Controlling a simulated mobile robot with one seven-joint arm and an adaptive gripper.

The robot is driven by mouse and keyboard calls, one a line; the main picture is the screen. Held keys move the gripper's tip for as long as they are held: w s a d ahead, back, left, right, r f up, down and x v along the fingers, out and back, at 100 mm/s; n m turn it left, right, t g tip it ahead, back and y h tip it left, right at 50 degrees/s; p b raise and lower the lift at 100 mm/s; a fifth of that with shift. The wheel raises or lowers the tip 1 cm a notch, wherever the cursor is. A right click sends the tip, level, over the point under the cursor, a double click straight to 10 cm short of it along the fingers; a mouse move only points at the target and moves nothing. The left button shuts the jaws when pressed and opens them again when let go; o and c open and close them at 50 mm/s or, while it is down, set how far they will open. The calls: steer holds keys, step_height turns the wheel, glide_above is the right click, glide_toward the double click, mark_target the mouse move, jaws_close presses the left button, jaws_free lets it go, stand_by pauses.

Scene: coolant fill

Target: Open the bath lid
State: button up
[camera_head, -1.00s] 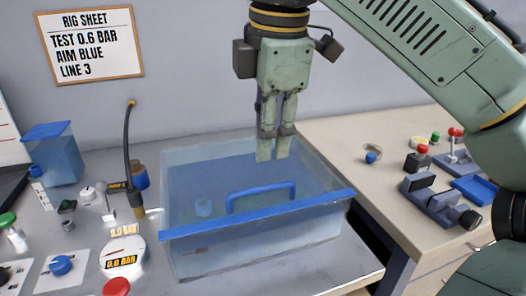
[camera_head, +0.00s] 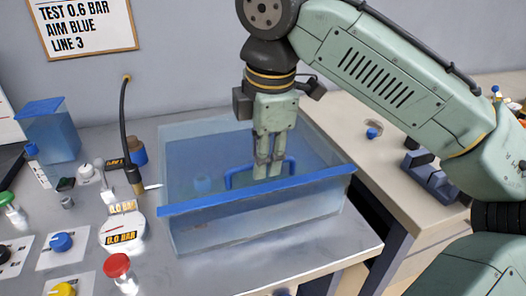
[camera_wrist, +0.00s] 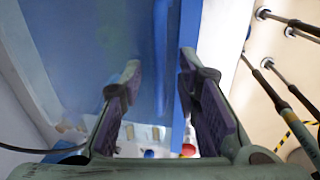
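The bath (camera_head: 255,228) is a clear tank on the metal bench, with a translucent blue lid lying shut on top. The lid has a solid blue front edge (camera_head: 215,206) and a blue arched handle (camera_head: 229,181). My gripper (camera_head: 267,175) points down at the handle, and its fingers hide the middle of the bar. In the wrist view my gripper (camera_wrist: 158,68) is open, with a clear gap between the fingers. A blue strip runs close to the right finger there. I cannot tell whether the fingers touch the handle.
A pressure gauge (camera_head: 122,233), a red knob (camera_head: 117,265) and a blue knob (camera_head: 61,242) are left of the bath. A dark hose (camera_head: 124,130) stands near its left side. A blue container (camera_head: 50,133) is at the far left. A beige counter (camera_head: 345,125) lies right.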

jaws_close()
stand_by(0.4)
stand_by(0.5)
